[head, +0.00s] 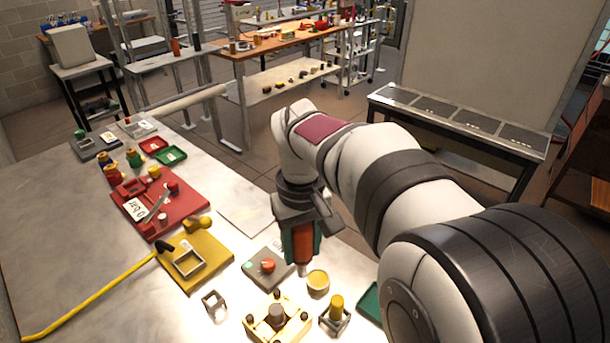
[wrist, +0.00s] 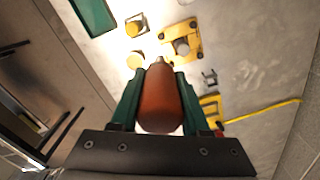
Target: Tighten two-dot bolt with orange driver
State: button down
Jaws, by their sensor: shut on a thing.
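My gripper (head: 303,246) is shut on the orange driver (head: 303,253), which hangs tip down above the table, its tip near the grey plate with the orange knob. In the wrist view the gripper (wrist: 160,82) holds the driver (wrist: 161,103) between two green fingers, and the tip points toward the table. The yellow bolt fixture (head: 262,327) lies at the front of the table, with a grey round part in its middle and small bolts at its corners. It also shows in the wrist view (wrist: 182,53). I cannot make out dot marks on the bolts. The driver is apart from the fixture.
A grey plate (head: 255,279), a yellow round part (head: 318,282) and a yellow cylinder (head: 336,306) in a holder stand near the driver. An empty metal holder (head: 214,302) sits left of the fixture. A yellow tray (head: 190,277), red tray (head: 193,212) and yellow-handled tool (head: 90,297) lie farther left.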

jog(key=s+a+f+n, duration=0.2)
jog(key=a+f+n, duration=0.35)
jog(key=a, duration=0.55)
jog(key=shift+w+a+f, duration=0.1)
jog(key=shift+w+f, duration=0.05)
jog(key=shift+f, duration=1.55)
jog(key=shift+w+a+f, duration=0.1)
jog(key=shift+w+f, duration=0.05)
jog(key=shift+f, duration=1.5)
jog(key=shift+f, duration=0.55)
notch_tip(320, 180, up, 7)
